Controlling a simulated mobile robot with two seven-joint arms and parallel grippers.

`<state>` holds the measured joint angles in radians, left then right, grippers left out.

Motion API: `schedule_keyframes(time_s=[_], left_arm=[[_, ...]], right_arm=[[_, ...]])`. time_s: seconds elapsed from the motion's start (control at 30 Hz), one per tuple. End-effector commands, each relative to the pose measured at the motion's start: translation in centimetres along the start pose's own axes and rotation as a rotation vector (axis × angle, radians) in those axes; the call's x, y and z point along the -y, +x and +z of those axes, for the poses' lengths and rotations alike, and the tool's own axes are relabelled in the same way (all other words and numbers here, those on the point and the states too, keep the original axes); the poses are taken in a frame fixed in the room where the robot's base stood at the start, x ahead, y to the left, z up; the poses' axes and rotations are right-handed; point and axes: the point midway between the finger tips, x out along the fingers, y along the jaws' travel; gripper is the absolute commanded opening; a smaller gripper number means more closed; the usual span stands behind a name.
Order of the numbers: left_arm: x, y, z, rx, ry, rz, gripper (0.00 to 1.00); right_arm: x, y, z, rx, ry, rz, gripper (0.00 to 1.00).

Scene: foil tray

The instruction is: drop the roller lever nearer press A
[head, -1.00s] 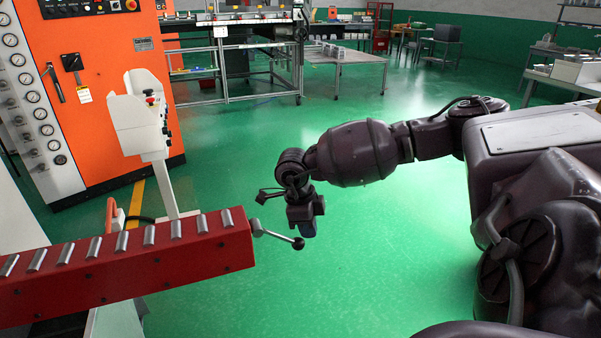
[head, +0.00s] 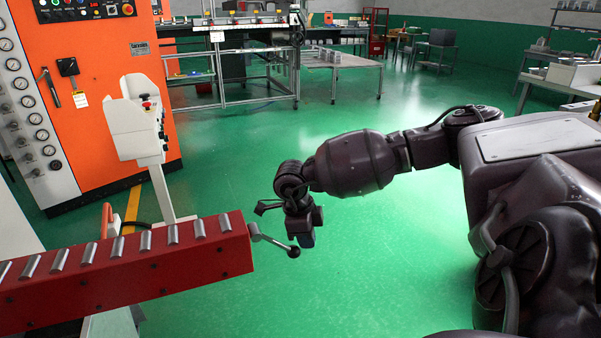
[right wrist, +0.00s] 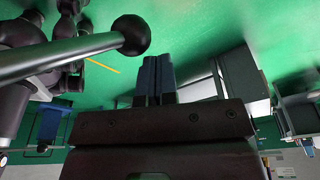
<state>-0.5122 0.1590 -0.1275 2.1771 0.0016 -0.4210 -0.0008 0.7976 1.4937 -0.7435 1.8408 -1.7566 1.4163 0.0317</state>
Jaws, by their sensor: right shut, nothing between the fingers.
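The roller lever (head: 273,241) is a thin metal rod with a black ball at its tip. It sticks out from the end of the red roller beam (head: 225,264), slanting down to the right. In the right wrist view the lever's rod and black ball (right wrist: 131,35) cross the upper left, close to the fingers. My left gripper is not in view.
An orange press (head: 100,90) with gauges stands at the back left. A white control pedestal (head: 142,118) stands in front of it, behind the red beam. A low table (head: 345,61) and benches are farther back. Green floor (head: 400,255) is open around my right gripper.

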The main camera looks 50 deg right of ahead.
Motion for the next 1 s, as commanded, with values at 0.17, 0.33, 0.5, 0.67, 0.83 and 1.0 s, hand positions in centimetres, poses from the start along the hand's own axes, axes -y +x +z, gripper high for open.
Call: schedule_keyframes(time_s=[0.17,0.33,0.5,0.67,0.83,1.0], left_arm=[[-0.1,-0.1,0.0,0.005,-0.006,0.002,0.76],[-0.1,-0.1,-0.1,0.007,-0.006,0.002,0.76],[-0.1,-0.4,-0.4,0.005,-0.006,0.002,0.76],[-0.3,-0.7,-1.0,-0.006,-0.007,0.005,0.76],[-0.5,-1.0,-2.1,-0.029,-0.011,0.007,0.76],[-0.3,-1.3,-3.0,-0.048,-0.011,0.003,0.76]], right_arm=[[0.0,-1.6,-0.3,0.005,0.000,-0.002,0.00],[0.0,-3.0,-0.6,0.005,0.000,-0.002,0.00],[0.1,-4.4,-0.8,0.006,0.001,-0.003,0.00],[0.0,-5.7,-1.1,0.005,0.001,-0.003,0.00],[0.0,-7.0,-1.3,0.006,0.001,-0.003,0.00],[0.0,-8.4,-1.6,0.006,0.001,-0.003,0.00]])
